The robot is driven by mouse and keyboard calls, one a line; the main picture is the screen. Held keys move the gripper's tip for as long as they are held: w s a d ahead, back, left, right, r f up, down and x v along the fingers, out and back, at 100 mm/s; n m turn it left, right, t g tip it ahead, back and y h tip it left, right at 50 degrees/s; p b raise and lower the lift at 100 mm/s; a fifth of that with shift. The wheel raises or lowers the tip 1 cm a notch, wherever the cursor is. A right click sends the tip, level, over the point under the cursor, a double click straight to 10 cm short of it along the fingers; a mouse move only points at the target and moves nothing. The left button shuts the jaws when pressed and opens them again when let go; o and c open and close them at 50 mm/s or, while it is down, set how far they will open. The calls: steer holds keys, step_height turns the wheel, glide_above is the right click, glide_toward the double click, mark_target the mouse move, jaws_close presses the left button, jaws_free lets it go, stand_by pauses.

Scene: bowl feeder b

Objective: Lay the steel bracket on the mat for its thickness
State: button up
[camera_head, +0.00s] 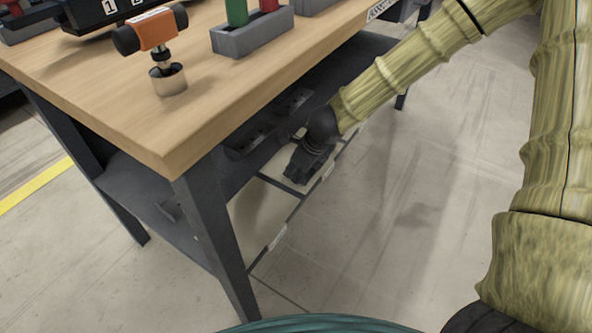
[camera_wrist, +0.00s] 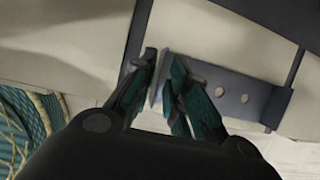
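The steel bracket (camera_wrist: 220,88) is a grey bent plate with holes, seen in the wrist view. Its long flat face reaches right from my gripper, and a thin pale flange stands between the fingers. My gripper (camera_wrist: 161,58) is closed in around this flange, with both fingers close against it. Pale mat-like panels (camera_wrist: 225,35) with dark borders lie beneath. In the head view my gripper (camera_head: 298,172) is low under the bench's edge, above a pale panel (camera_head: 262,215) with dark edging and white labels. The bracket cannot be made out there.
The wooden workbench (camera_head: 215,125) stands over my gripper, with dark legs (camera_head: 215,240) and a lower shelf (camera_head: 150,200) close by. An orange-topped tool (camera_head: 157,30) and a grey block (camera_head: 250,40) stand on the bench. Concrete floor is open to the right.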

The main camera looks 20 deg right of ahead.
stand_by(0.3)
steer(key=shift+r, duration=0.3)
steer(key=p+v, duration=0.6)
steer(key=v, duration=0.5)
steer(key=shift+s+r, duration=0.15)
steer(key=shift+r, duration=0.25)
